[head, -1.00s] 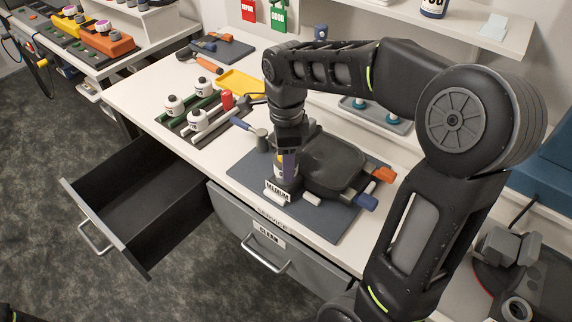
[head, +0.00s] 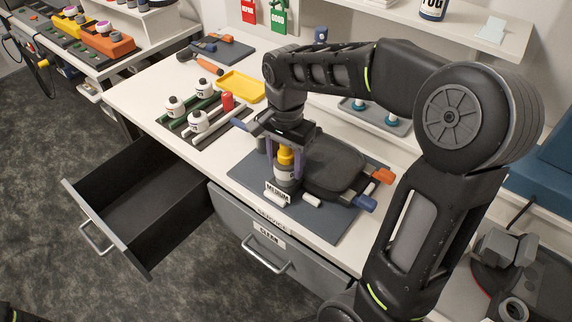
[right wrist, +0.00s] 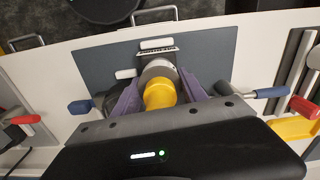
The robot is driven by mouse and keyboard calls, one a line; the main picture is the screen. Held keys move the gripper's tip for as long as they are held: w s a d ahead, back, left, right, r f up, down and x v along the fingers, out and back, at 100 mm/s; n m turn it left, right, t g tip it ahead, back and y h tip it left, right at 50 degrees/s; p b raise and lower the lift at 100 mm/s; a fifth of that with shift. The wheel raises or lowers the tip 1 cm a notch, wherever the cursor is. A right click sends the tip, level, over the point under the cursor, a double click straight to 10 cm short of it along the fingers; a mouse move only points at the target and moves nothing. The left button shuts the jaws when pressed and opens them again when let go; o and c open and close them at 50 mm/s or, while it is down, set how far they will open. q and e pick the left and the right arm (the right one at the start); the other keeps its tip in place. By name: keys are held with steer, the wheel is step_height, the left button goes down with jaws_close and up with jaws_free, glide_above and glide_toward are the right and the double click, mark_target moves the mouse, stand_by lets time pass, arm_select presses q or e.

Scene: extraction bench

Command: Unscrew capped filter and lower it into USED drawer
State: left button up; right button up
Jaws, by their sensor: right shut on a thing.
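The capped filter (head: 285,175) stands upright on the dark mat, with a white body and a yellow cap on top. It also shows in the right wrist view (right wrist: 160,92). My right gripper (head: 284,160) comes down from above, its purple fingers on either side of the filter and shut on it. A small white sign reading MEDIUM (head: 277,192) is in front of the filter. An open, empty dark drawer (head: 105,242) sticks out at the left; its front label is hidden. My left gripper is not in view.
A closed grey drawer (head: 230,215) with a label is below the mat (head: 325,228). A black device (head: 333,165) lies right of the filter. White bottles (head: 198,122), a red piece and a yellow tray (head: 242,87) are left of my gripper.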

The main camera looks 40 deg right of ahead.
steer(key=n, duration=0.5)
steer(key=shift+r+n+p, duration=0.1)
steer(key=shift+n+p, duration=0.2)
steer(key=n, duration=0.3)
steer(key=n+p, duration=0.1)
steer(key=n, duration=0.8)
steer(key=o, duration=1.6)
